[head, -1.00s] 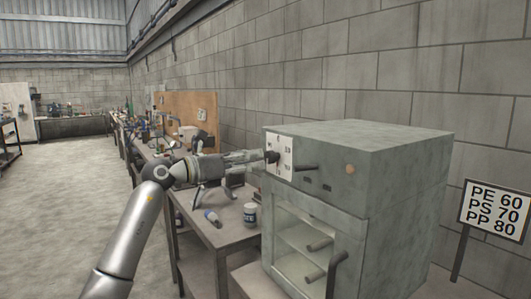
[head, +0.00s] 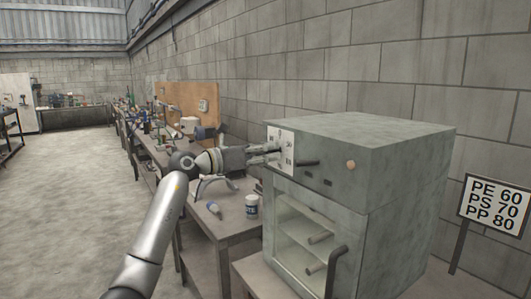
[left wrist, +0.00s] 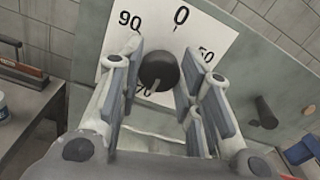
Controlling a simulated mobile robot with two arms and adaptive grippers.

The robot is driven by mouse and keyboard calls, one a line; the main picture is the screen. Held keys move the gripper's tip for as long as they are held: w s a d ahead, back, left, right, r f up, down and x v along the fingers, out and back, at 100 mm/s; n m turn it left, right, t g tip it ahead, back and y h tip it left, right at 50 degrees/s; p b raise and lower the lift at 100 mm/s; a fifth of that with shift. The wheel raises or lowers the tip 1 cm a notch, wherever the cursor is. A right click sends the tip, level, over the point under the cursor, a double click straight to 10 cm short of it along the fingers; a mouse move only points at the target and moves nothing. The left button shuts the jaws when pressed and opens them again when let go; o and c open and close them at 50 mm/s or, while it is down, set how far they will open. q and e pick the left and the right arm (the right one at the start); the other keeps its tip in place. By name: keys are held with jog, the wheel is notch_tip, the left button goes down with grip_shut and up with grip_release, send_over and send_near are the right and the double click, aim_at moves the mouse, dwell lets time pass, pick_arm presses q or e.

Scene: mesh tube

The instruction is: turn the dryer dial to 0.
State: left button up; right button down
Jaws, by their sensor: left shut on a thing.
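The dryer (head: 400,150) is a grey-green box with a white dial plate (head: 287,140) at the upper left of its front. In the left wrist view the dark round dial (left wrist: 159,70) sits between my fingers, with a light mark on its lower side beside a partly hidden number that looks like 70. The plate (left wrist: 215,35) shows 0 at the top, 90 to the left and 50 to the right. My left gripper (head: 277,153) reaches the plate from the left and is shut on the dial, its fingers on either side. The head view hardly shows the dial.
A sign (head: 494,204) at the right reads PE 60, PS 70, PP 80. A dark handle (head: 308,163) juts out beside the plate, and the glazed door (head: 305,235) is below. A workbench (head: 225,222) with a white jar (head: 251,204) stands left of the dryer.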

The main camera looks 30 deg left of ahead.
pick_arm(q)
jog(key=shift+c, duration=0.3)
jog(key=n+p, duration=2.4)
jog(key=p, duration=0.1)
jog(key=shift+a+f+n, duration=0.1)
jog(key=shift+f+n, duration=0.05)
jog(key=shift+n, duration=0.25)
jog(key=n, duration=1.1)
jog(key=shift+f, duration=0.1)
